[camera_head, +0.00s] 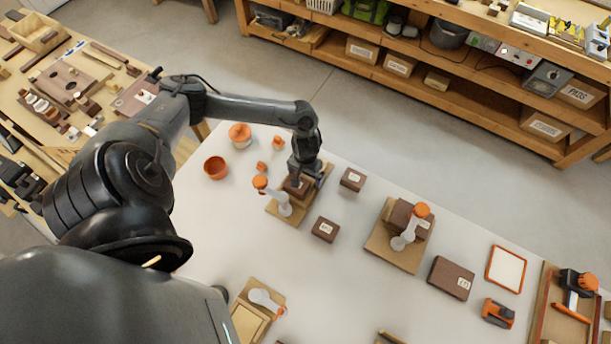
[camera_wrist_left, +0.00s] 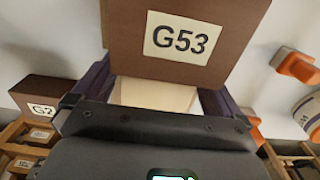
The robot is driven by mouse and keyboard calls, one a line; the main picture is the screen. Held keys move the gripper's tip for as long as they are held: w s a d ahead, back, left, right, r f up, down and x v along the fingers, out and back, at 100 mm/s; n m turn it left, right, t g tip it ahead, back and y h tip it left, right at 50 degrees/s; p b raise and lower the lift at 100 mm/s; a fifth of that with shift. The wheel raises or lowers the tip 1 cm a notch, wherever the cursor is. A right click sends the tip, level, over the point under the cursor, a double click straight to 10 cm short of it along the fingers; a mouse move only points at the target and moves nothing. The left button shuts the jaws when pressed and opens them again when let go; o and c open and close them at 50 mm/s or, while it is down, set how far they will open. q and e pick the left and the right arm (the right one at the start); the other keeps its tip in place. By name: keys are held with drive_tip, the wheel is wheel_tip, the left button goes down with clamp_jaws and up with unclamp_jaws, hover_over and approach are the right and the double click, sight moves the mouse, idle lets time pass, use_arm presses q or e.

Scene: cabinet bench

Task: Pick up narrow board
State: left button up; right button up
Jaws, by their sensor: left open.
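My left gripper (camera_head: 304,172) is open and points down over a brown block (camera_head: 296,188) at a wooden clamp fixture (camera_head: 283,211) on the white bench. In the left wrist view this block, labelled G53 (camera_wrist_left: 180,42), lies just beyond the fingers. A pale surface (camera_wrist_left: 152,94) shows between them; I cannot tell whether they touch anything. Other labelled brown pieces lie nearby: a small block (camera_head: 352,179), another small block (camera_head: 325,229) and a larger flat one (camera_head: 451,278). I cannot tell which piece is the narrow board. My right gripper is not in view.
A second clamp fixture (camera_head: 385,250) holds a brown block (camera_head: 399,215). An orange cup (camera_head: 216,167) and orange-topped jar (camera_head: 240,135) stand left of the gripper. An orange-framed panel (camera_head: 506,269) and an orange tool (camera_head: 498,313) lie right. Shelves (camera_head: 440,90) stand across the floor.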

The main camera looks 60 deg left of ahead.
use_arm(q)
drive_tip(key=c, duration=1)
drive_tip(key=shift+r, duration=0.1)
